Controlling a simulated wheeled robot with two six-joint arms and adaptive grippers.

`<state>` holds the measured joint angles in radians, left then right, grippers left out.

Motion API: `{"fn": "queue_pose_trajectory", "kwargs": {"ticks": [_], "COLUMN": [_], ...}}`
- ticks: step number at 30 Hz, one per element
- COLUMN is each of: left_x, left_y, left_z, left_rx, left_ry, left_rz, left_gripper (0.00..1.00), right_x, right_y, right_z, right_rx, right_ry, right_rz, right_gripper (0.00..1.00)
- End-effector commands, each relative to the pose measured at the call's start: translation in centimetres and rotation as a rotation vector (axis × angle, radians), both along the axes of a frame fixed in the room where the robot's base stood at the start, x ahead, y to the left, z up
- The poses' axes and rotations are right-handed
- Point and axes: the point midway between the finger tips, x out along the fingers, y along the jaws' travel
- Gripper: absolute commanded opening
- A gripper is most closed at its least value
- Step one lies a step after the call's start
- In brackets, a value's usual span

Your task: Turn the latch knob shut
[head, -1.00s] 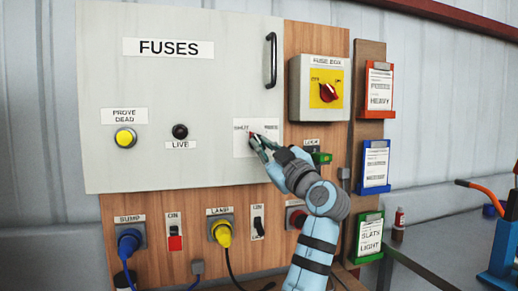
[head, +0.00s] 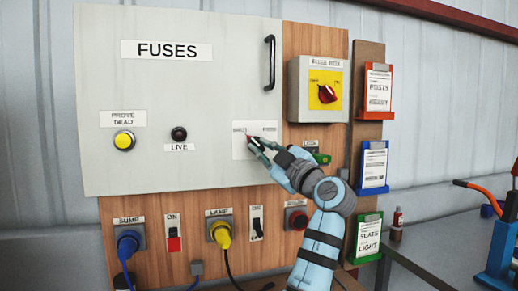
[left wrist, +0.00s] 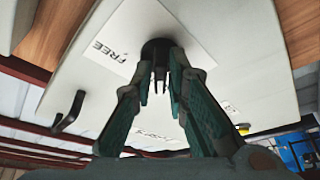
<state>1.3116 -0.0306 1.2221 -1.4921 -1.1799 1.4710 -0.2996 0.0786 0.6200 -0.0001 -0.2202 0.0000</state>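The latch knob (left wrist: 158,48) is a dark round knob on a white label plate (head: 241,149) at the lower right of the grey FUSES door (head: 215,90). A small red mark shows by the fingertips in the head view. The word FREE reads on the plate in the left wrist view; the other word is too small to read surely. My left gripper (head: 257,146) is at the knob, its two fingers (left wrist: 160,75) on either side of the knob's grip, with narrow gaps showing. The fingers hide most of the knob in the head view. My right gripper is not in view.
A fuse box with a red rotary switch (head: 326,94) stands right of the door. The door's black handle (head: 270,62) is above. Plugs and switches line the board below, including the yellow lamp plug (head: 221,235). Card holders (head: 374,168) hang further right.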

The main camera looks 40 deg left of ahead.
Motion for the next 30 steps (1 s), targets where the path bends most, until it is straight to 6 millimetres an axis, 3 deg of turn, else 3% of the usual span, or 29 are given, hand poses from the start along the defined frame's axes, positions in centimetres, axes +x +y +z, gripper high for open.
{"fn": "queue_pose_trajectory", "kwargs": {"ticks": [2, 13, 24, 30], "left_x": [0.0, -0.2, -2.8, -3.5], "left_y": [0.0, -0.6, -9.0, -10.9], "left_z": [0.0, -0.1, -2.7, -3.2], "left_rx": [0.001, 0.003, -0.001, 0.001], "left_ry": [0.001, 0.0, 0.002, 0.002], "left_rz": [0.001, 0.002, 0.0, 0.004], "left_gripper": [0.3, 0.3, 0.3, 0.3], "right_x": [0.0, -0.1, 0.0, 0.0], "right_y": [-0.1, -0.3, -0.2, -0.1], "right_z": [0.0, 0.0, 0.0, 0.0], "right_rx": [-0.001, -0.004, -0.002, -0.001], "right_ry": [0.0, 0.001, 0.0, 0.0], "right_rz": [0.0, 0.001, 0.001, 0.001], "right_gripper": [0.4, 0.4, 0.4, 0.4]}}
